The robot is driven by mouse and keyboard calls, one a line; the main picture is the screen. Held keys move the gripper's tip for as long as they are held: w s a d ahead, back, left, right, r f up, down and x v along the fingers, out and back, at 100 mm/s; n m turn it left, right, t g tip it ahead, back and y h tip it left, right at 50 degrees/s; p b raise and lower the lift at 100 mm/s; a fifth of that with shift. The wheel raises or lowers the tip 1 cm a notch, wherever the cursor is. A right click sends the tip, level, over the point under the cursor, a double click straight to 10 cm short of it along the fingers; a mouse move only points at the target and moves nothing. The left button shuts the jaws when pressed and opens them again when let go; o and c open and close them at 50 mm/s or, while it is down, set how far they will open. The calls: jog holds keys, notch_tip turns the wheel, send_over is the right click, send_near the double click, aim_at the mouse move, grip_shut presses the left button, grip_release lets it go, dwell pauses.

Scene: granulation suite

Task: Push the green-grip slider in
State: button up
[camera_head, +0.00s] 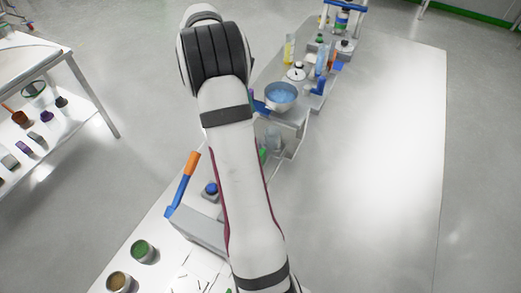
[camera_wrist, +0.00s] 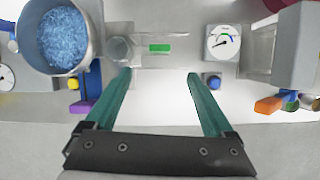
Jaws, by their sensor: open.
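The green grip (camera_wrist: 159,48) of the slider shows at the top centre of the wrist view, on a pale flat strip beside a clear glass-like part (camera_wrist: 121,48). My gripper (camera_wrist: 159,76) is open, its two teal fingers spread and nothing between them. In the wrist picture the grip lies above the fingertips, roughly midway between them, with no visible contact. In the head view my arm covers the gripper. A small green patch (camera_head: 262,156) shows at the arm's edge there; I cannot tell if it is the grip. How far the slider sticks out is unclear.
A metal bowl of blue granules (camera_wrist: 66,40) is left of my fingers. An orange-ended lever (camera_wrist: 268,105) is farther right. The white table (camera_head: 375,140) is bare on its right side.

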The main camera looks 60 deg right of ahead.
aim_at(267, 145)
jog(key=shift+n, duration=0.5)
jog(key=x, duration=1.6)
jog(key=shift+r, duration=0.1)
grip_shut()
jog(key=shift+d, duration=2.15)
